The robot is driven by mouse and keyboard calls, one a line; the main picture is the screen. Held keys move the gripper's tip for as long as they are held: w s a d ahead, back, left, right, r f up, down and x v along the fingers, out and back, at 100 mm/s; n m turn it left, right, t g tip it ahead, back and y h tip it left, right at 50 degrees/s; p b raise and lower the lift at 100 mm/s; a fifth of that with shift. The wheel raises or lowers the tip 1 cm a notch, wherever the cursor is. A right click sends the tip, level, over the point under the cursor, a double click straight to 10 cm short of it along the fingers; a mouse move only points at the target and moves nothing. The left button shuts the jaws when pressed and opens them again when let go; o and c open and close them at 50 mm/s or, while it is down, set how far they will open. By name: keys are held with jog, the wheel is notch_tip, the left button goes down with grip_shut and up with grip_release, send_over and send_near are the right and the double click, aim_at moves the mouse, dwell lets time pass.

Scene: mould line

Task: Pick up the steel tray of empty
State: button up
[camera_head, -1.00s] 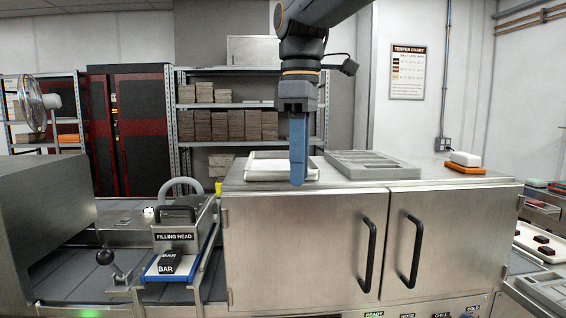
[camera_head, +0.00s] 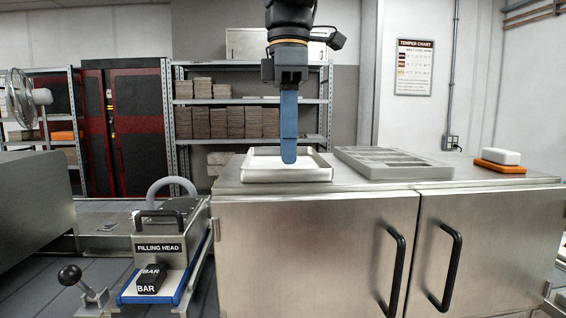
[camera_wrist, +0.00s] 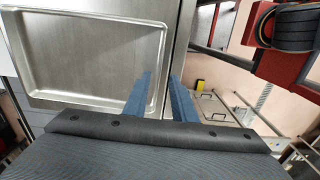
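A shallow steel tray (camera_head: 258,176) with a raised rim lies on the left part of the steel cabinet top. It looks empty and fills the upper left of the wrist view (camera_wrist: 85,55). My gripper (camera_head: 289,160) points straight down, its blue fingers seen edge-on in front of the tray's right part. In the wrist view my gripper (camera_wrist: 161,76) is open, with a clear gap between the fingers. One tray edge appears between the fingertips there. I cannot tell the height of the tips above the rim; no grip on it shows.
A grey compartmented mould tray (camera_head: 390,174) lies to the right on the cabinet top (camera_head: 470,181). An orange block with a white block (camera_head: 500,157) on it sits farther right. The filling head (camera_head: 168,250) stands lower left. Shelves with stacked brown blocks (camera_head: 225,122) stand behind.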

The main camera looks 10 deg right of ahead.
jog(key=shift+f+p, duration=0.35)
jog(key=shift+f, duration=1.35)
jog(key=shift+a, duration=0.1)
grip_shut()
